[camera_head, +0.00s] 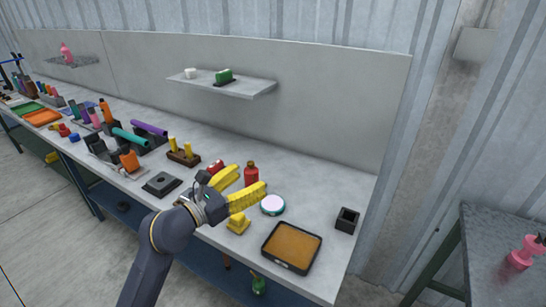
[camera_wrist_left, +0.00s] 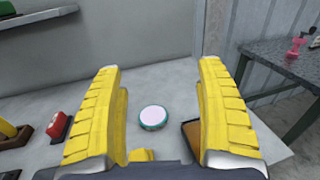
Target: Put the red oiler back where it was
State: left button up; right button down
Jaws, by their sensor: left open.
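In the head view a red bottle-shaped oiler (camera_head: 251,174) stands upright on the workbench, just beyond my left gripper (camera_head: 251,180). Its lower part is partly covered by a yellow finger. My left gripper is open with nothing between its fingers. In the left wrist view the open fingers (camera_wrist_left: 160,68) frame a round white-topped tin (camera_wrist_left: 153,116) on the bench, and I cannot make out the oiler there. My right gripper is in neither view.
The tin (camera_head: 272,204), an orange-filled tray (camera_head: 264,252) and a black square holder (camera_head: 346,220) are at the bench's right end. A yellow piece (camera_head: 238,224) stands below the gripper. A wall shelf (camera_head: 250,89) holds a green item. A pink bottle (camera_head: 524,252) stands on the side table.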

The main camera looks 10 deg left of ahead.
pick_arm(q)
jog(key=w+d+r+m+g+h, duration=0.1)
jog(key=w+d+r+h, duration=0.1)
jog(key=w+d+r, duration=0.2)
jog(key=shift+d+r+m+g, duration=0.35)
jog(key=shift+d+r, duration=0.45)
jog(key=shift+d, duration=0.3)
